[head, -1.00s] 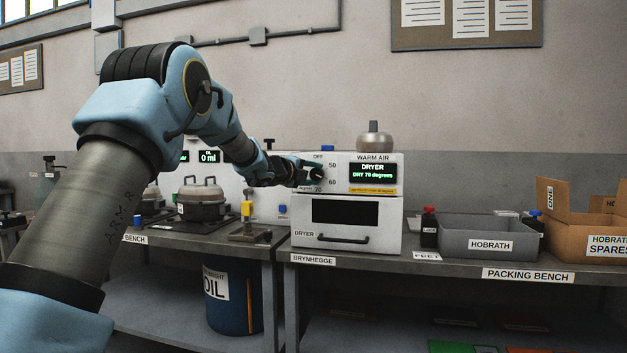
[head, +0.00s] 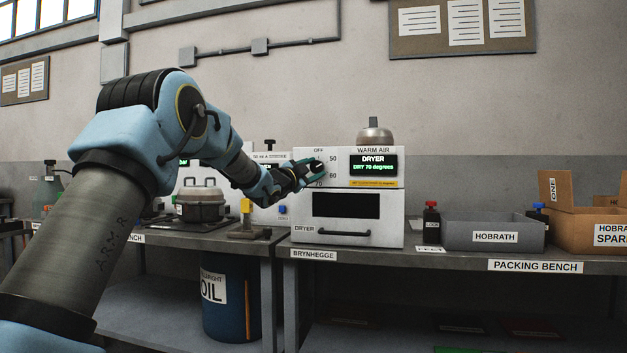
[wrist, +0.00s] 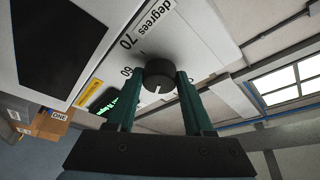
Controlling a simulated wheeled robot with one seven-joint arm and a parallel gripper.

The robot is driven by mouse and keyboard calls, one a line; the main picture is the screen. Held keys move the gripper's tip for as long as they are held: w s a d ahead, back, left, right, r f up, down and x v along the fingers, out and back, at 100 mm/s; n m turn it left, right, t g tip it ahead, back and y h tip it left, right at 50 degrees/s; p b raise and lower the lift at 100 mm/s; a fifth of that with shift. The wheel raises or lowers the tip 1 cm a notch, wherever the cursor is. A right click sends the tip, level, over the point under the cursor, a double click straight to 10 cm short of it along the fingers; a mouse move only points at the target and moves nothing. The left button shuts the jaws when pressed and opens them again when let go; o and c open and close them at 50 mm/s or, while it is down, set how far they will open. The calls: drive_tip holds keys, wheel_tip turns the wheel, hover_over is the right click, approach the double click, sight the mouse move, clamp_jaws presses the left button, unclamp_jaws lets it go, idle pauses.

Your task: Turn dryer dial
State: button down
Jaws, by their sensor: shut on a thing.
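The dryer (head: 304,206) is a white box on the bench with a dark window and a handle. Its green display (head: 373,166) reads "DRY 70 degrees". Its black round dial (wrist: 157,88) has a white line on its face; I cannot tell which number the line points to. The marks OFF, 50, 60 and 70 stand around the dial, and 70 and 60 also show in the wrist view. My gripper (head: 313,170) is at the dial and hides most of it in the head view. In the wrist view its green fingers (wrist: 160,84) are shut on the dial's two sides.
A metal, domed object (head: 375,136) sits on top of the dryer. A lidded pot (head: 200,205) and a yellow-topped tool (head: 246,216) stand left of it. A red-capped bottle (head: 431,222), a grey HOBRATH bin (head: 494,236) and a cardboard box (head: 577,230) stand to the right.

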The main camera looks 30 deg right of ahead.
drive_tip(key=n+t+b, duration=0.1)
drive_tip(key=n+b, duration=0.1)
drive_tip(key=n+t+b, duration=0.1)
drive_tip(key=n+b, duration=0.1)
drive_tip(key=n, duration=0.1)
drive_tip(key=f+n+t+b, duration=0.1)
drive_tip(key=n+t+b, duration=0.1)
drive_tip(key=n, duration=0.1)
drive_tip(key=shift+s+d+y, duration=0.1)
drive_tip(key=shift+s+y, duration=0.05)
drive_tip(key=shift+y, duration=0.25)
drive_tip(key=n+t+y+b, duration=0.1)
drive_tip(key=n, duration=0.2)
drive_tip(key=n+t+y+b, duration=0.1)
drive_tip(key=n, duration=0.1)
drive_tip(key=n+t, duration=0.1)
drive_tip(key=n, duration=0.2)
drive_tip(key=shift+s+d+r+n+y+b, duration=0.1)
drive_tip(key=shift+d+r+n+y+b, duration=0.05)
drive_tip(key=shift+r+n+y+b, duration=0.2)
drive_tip(key=shift+f+n+t, duration=0.1)
drive_tip(key=shift+n+t, duration=0.15)
drive_tip(key=shift+t, duration=0.05)
drive_tip(key=shift+c, duration=1.4)
unclamp_jaws()
drive_tip(key=b+v, duration=0.1)
drive_tip(key=v, duration=0.9)
drive_tip(key=shift+s+a, duration=0.3)
drive_tip(key=shift+f, duration=0.1)
